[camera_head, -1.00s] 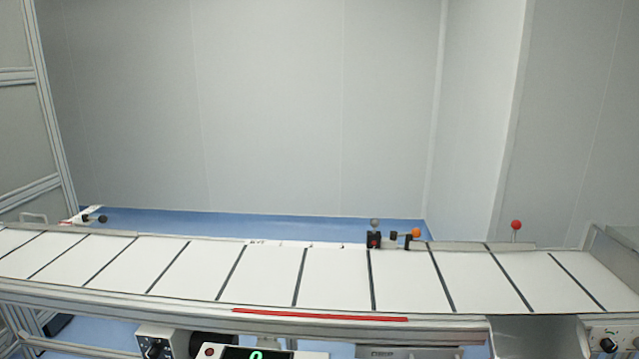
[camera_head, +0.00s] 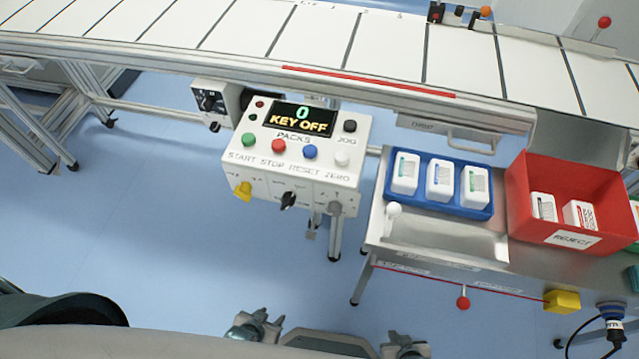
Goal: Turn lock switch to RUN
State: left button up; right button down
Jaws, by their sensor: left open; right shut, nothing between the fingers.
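The white control box (camera_head: 295,150) stands below the conveyor, left of centre. Its display (camera_head: 299,118) reads 0 and KEY OFF. Its lower front face carries a yellow knob (camera_head: 243,190) at left, a black switch (camera_head: 288,200) in the middle and a grey knob (camera_head: 335,208) at right. The small markings around them are too small to read, so I cannot tell for sure which is the lock switch. My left gripper (camera_head: 254,320) is open and empty at the bottom edge, below the box. My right gripper (camera_head: 404,341) is shut and empty, further right, partly cut off by the frame.
The conveyor (camera_head: 390,52) runs across the top. To the right, a metal table (camera_head: 450,250) bears a blue tray (camera_head: 438,202) of white packs and a red REJECT bin (camera_head: 565,168). A red-ball lever (camera_head: 463,303) hangs at its front. Blue floor (camera_head: 110,200) is clear at left.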

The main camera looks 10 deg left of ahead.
aim_at(242, 190)
jog(key=j+u, duration=0.15)
jog(key=u, duration=0.7)
